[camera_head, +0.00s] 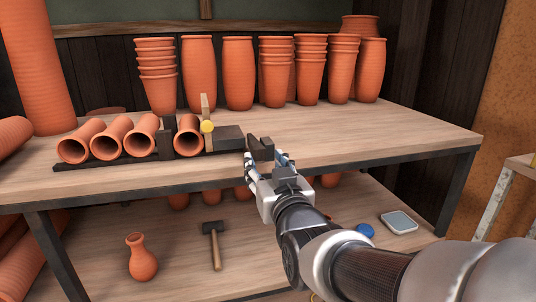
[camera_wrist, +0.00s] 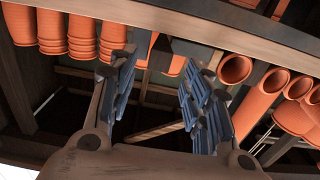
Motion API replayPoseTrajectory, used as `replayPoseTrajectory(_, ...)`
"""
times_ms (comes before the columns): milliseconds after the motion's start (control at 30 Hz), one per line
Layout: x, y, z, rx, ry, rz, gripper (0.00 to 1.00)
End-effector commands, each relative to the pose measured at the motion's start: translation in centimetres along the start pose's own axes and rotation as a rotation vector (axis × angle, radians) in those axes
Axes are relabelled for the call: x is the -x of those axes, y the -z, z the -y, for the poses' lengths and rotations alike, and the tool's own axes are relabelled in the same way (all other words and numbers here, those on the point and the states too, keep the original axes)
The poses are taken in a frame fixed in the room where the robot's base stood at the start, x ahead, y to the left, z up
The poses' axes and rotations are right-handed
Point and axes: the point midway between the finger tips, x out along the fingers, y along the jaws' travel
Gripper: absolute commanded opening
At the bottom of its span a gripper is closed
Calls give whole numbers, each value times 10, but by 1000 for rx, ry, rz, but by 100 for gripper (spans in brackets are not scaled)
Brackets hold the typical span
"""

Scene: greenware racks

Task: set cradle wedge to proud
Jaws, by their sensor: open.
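A dark cradle (camera_head: 130,160) lies on the tabletop with several terracotta tubes on their sides in it. At its right end is a dark grey block (camera_head: 229,138), which I take to be the wedge; how far it stands out is hard to judge. A tan upright piece (camera_head: 205,104) with a yellow round end (camera_head: 207,127) stands beside the rightmost tube. My gripper (camera_head: 260,146) is open just right of the block. In the wrist view its fingers (camera_wrist: 157,72) are spread and empty, with a dark block (camera_wrist: 192,48) beyond them near the right fingertip.
Stacked terracotta pots (camera_head: 156,75) and tall vases (camera_head: 199,75) line the back of the table (camera_head: 400,130). The tabletop right of my gripper is clear. The lower shelf holds a small vase (camera_head: 141,258), a hammer (camera_head: 214,243) and a pale square item (camera_head: 398,222).

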Motion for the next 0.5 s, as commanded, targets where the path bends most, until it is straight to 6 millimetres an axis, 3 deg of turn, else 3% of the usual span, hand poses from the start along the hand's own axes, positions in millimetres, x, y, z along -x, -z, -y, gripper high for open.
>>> replayPoseTrajectory(200,-34,1,0,0,0,1,45)
replayPoseTrajectory(500,-47,0,0,0,0,0,45)
